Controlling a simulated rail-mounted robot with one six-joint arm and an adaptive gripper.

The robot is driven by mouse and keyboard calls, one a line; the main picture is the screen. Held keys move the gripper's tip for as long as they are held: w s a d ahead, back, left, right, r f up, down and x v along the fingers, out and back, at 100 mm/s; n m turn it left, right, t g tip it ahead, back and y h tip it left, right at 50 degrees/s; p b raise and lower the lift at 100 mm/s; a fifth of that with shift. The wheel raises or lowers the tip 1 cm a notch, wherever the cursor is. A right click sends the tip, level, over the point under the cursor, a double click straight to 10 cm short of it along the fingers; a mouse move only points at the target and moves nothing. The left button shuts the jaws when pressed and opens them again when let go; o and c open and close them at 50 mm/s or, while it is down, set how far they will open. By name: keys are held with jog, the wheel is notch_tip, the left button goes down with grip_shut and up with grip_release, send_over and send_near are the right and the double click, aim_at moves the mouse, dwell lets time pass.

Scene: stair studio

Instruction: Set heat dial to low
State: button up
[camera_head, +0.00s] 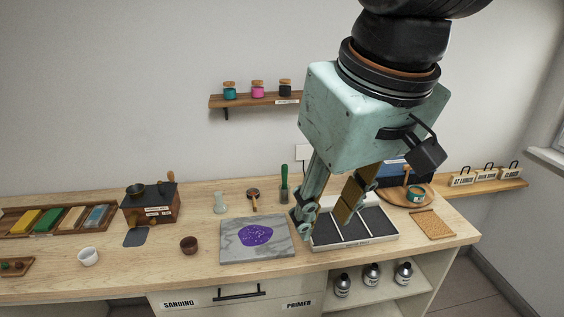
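No heat dial can be made out clearly. My gripper (321,222) points down over the grey compartment tray (352,243) at the right of the bench. Its two fingers are apart, with nothing seen between them. The gripper hides part of the tray and the bench behind it.
A grey slab with a purple patch (281,253) lies between box and gripper. A dark cup (189,245), white cup (88,257) and green-handled tool (285,184) stand nearby. A round wooden stand (422,204) is at right. A wall shelf (250,101) holds jars.

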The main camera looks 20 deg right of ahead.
jog(key=w+d+n+g+p, duration=0.1)
jog(key=w+d+p, duration=0.1)
jog(key=w+d, duration=0.9)
jog(key=w+d+g+p, duration=0.15)
jog(key=w+d, duration=0.45)
jog(key=w, duration=0.8)
jog(key=w+d+f+p, duration=0.1)
jog(key=w+d+f, duration=0.3)
jog(key=d, duration=0.5)
jog(key=w+d+f+n+p, duration=0.1)
jog(key=w+d+f, duration=0.3)
jog(key=d+f, duration=0.4)
jog(key=w+d+f+g+p, duration=0.1)
jog(key=w+d+f, duration=0.3)
jog(key=d+f, duration=0.3)
jog(key=d, duration=0.2)
jog(key=shift+w+d+n+p, duration=0.15)
jog(key=shift+d+n+p, duration=0.25)
jog(key=shift+f, duration=6.85)
jog(key=shift+c, duration=0.5)
